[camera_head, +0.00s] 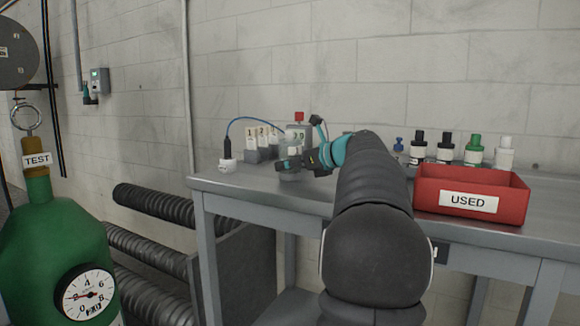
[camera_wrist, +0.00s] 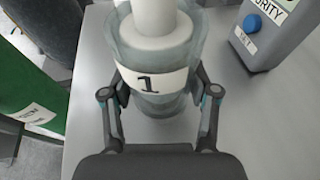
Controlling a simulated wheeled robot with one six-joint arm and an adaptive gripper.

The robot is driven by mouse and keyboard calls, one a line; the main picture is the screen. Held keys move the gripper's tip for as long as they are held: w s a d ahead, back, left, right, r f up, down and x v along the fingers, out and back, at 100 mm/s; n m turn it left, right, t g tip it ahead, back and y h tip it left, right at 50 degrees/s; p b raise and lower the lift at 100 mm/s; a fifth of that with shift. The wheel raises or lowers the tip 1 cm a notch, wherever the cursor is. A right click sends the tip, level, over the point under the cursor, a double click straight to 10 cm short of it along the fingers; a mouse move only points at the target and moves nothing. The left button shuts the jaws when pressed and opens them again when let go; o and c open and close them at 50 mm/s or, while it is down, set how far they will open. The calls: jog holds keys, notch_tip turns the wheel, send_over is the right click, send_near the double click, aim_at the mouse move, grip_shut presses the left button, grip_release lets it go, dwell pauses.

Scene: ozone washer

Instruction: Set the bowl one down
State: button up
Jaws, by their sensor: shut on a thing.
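Bowl one (camera_wrist: 155,82) is a translucent, cup-like vessel with a white label reading "1" and a white cylinder (camera_wrist: 155,18) standing up in its top. My gripper (camera_wrist: 161,98) is shut around it, one finger on each side.
A grey box with a blue button (camera_wrist: 252,24) stands right of the bowl in the wrist view. Numbered holders (camera_head: 262,145) and a white cable-fitted piece (camera_head: 228,165) are at the table's back left. A red USED bin (camera_head: 470,195) and several bottles (camera_head: 445,148) stand right. A green cylinder (camera_head: 55,235) is left.

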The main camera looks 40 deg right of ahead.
jog(key=o, duration=1.3)
jog(key=shift+f, duration=0.15)
jog(key=shift+o, duration=0.2)
jog(key=shift+s+r, duration=0.15)
jog(key=shift+r, duration=0.05)
jog(key=v, duration=1.1)
jog(key=shift+s+d+r, duration=0.1)
jog(key=shift+s+r, duration=0.05)
jog(key=shift+s, duration=0.2)
